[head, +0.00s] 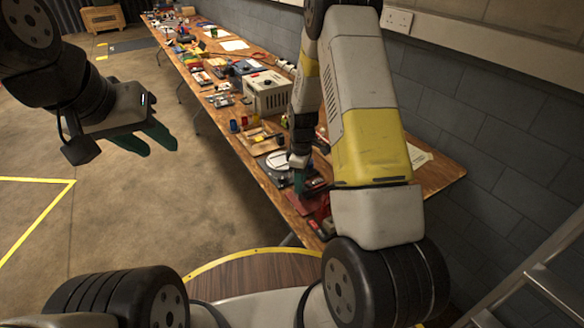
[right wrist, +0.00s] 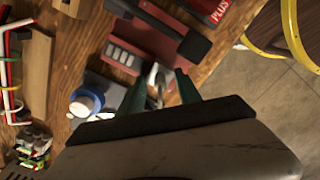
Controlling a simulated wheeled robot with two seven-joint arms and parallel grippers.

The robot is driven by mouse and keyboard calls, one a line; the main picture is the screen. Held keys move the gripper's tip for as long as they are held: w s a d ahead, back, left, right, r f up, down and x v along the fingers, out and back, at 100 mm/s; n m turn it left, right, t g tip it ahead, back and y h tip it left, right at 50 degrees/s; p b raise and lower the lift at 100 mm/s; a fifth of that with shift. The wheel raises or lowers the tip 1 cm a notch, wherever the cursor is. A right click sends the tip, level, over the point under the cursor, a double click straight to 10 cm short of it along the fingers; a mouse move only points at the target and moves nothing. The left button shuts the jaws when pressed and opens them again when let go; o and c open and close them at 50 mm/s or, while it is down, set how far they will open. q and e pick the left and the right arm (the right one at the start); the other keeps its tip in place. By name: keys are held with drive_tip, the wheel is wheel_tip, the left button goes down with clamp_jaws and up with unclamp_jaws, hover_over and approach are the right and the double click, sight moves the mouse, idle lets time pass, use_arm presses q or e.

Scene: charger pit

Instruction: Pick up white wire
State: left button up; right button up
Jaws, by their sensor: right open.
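A white wire (right wrist: 4,70) seems to be at the left edge of the right wrist view, beside red and green wires on a wooden block. It is partly cut off by the frame, and I cannot pick it out in the head view. My right gripper (right wrist: 160,80) is open over the near end of the bench, well to the right of these wires. A small pale metallic thing shows between or below its fingers. In the head view my right gripper (head: 299,181) is mostly hidden by its arm. My left gripper (head: 160,148) hangs over bare floor, fingers apart and empty.
The long wooden bench (head: 238,135) is crowded with tools and small parts. A beige box (head: 267,93) stands on it beside my right arm. A blue-and-white round thing (right wrist: 84,103) and a red block (right wrist: 125,56) lie near my right fingers. Floor left of the bench is clear.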

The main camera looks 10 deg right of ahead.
clamp_jaws()
